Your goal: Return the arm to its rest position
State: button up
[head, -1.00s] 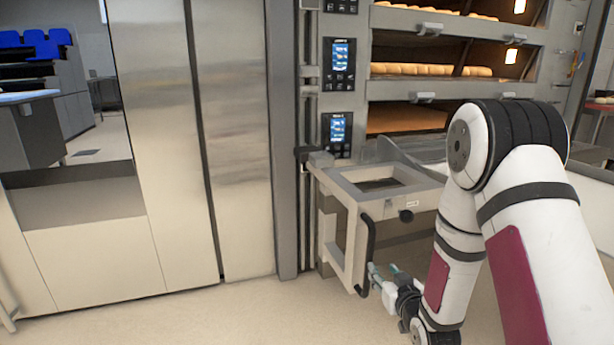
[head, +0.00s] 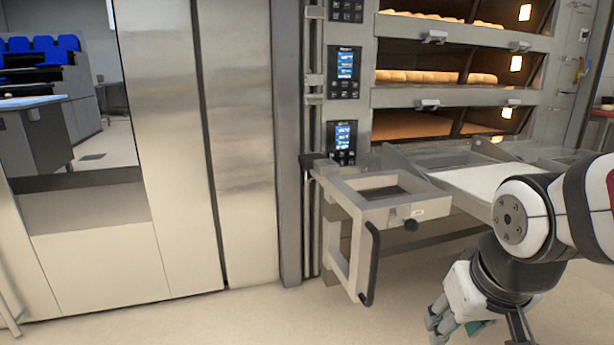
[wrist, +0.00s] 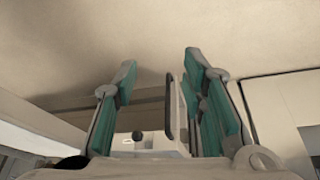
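My gripper (head: 447,318) is low at the bottom right of the head view, to the right of the cart-like frame and apart from its black handle (head: 372,265). In the wrist view my gripper (wrist: 160,82) has its two teal-padded fingers spread wide, with nothing held between them. The black handle (wrist: 170,108) shows beyond the fingers, nearer the right one. My arm (head: 540,220) is bent, with a joint in front of the loading tray. Part of the arm is cut off by the right edge.
The light frame (head: 345,215) stands in front of the deck oven (head: 450,90), which holds bread on its lit decks. A pale loading tray (head: 490,178) lies behind my arm. Tall metal panels (head: 235,150) stand at left. The floor (head: 230,325) in front is clear.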

jog(key=s+a+r+g+p, duration=0.1)
jog(key=s+r+g, duration=0.1)
jog(key=s, duration=0.8)
jog(key=s+a+r+g, duration=0.1)
jog(key=s+r+g, duration=0.1)
jog(key=s, duration=0.7)
notch_tip(320, 180, up, 39)
jog(key=t+p, duration=0.4)
jog(key=p, duration=3.3)
jog(key=shift+d+y, duration=0.25)
jog(key=shift+y, duration=0.05)
jog(key=shift+c, duration=0.6)
